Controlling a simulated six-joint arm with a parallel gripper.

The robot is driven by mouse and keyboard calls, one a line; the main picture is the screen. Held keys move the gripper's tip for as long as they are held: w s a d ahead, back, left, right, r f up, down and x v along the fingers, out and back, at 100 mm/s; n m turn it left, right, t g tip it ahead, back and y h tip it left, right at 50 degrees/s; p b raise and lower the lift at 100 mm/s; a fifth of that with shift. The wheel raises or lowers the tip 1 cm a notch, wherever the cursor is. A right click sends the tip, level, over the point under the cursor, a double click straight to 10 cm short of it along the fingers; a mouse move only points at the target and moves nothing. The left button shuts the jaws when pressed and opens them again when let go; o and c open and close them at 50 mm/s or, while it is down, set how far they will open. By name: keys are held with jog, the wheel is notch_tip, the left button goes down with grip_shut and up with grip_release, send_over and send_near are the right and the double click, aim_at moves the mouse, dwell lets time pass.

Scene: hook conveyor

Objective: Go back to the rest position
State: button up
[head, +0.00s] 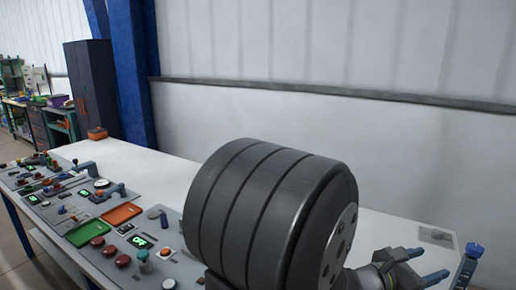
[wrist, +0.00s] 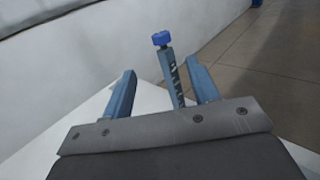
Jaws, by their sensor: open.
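My gripper (head: 432,262) is at the lower right of the head view, over the right end of the white table (head: 385,222). Its two blue fingers point right and are spread apart. In the wrist view, my gripper (wrist: 161,66) is open, and I see nothing held in it. A grey-blue post with a blue cap (head: 468,268) stands past the fingertips. It also shows in the wrist view (wrist: 171,70), lined up between the fingers. I cannot tell how far it is from them. The lower part of the post is hidden.
Control panels with an orange tray (head: 122,214), a green tray (head: 88,232), buttons and levers line the table's left side. A blue column (head: 128,75) and dark cabinet (head: 91,90) stand behind. A white wall (head: 260,115) runs along the back. Bare floor (wrist: 270,65) shows at right.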

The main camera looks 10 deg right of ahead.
jog(key=shift+s+a+f+n+t, duration=0.3)
jog(key=shift+s+n+t, duration=0.1)
jog(key=shift+s+t, duration=0.25)
